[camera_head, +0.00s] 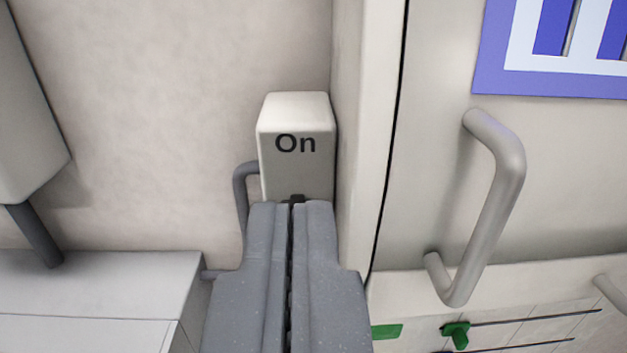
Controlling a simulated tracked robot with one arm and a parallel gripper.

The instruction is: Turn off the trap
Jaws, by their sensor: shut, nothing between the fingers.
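A pale box marked "On" (297,115) is fixed at the wall corner, left of a door frame. It looks like the trap's switch box. My gripper (294,205) is shut and empty, with its fingertips in front of the lower part of the box. A small dark piece (294,198) shows right at the fingertips, and the rest of it is hidden behind them. I cannot tell whether the fingers touch it.
A door (435,150) with a grey bar handle (495,200) stands to the right. Green sliders (457,333) sit on a panel below it. A pale cabinet (100,280) is at lower left, and a grey pipe (240,200) runs beside the box.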

